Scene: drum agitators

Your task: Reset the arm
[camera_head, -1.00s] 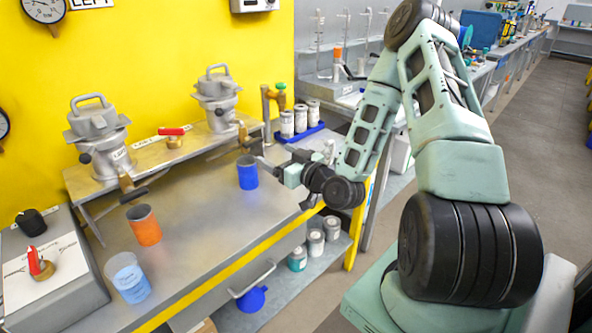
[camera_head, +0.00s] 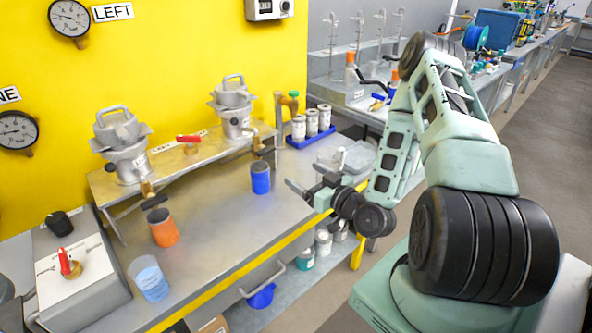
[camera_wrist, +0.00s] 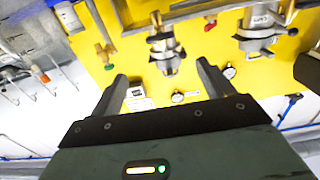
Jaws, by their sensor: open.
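My gripper (camera_head: 311,193) is open and empty in the head view, just right of the blue cup and near the table's yellow front edge. My arm folds up and back to the right from it. In the wrist view, my gripper (camera_wrist: 160,88) shows two dark fingers spread apart with nothing between them. The blue cup (camera_head: 261,178) stands upright on the metal table (camera_head: 215,225), apart from the gripper. An orange cup (camera_head: 162,228) and a light blue cup (camera_head: 149,280) stand further left.
Two metal drums (camera_head: 121,145) (camera_head: 232,108) sit on a raised shelf against the yellow wall (camera_head: 180,50). White canisters (camera_head: 312,122) stand in a blue tray behind the gripper. A grey box (camera_head: 85,275) with a red-handled valve is at the left. The table's middle is clear.

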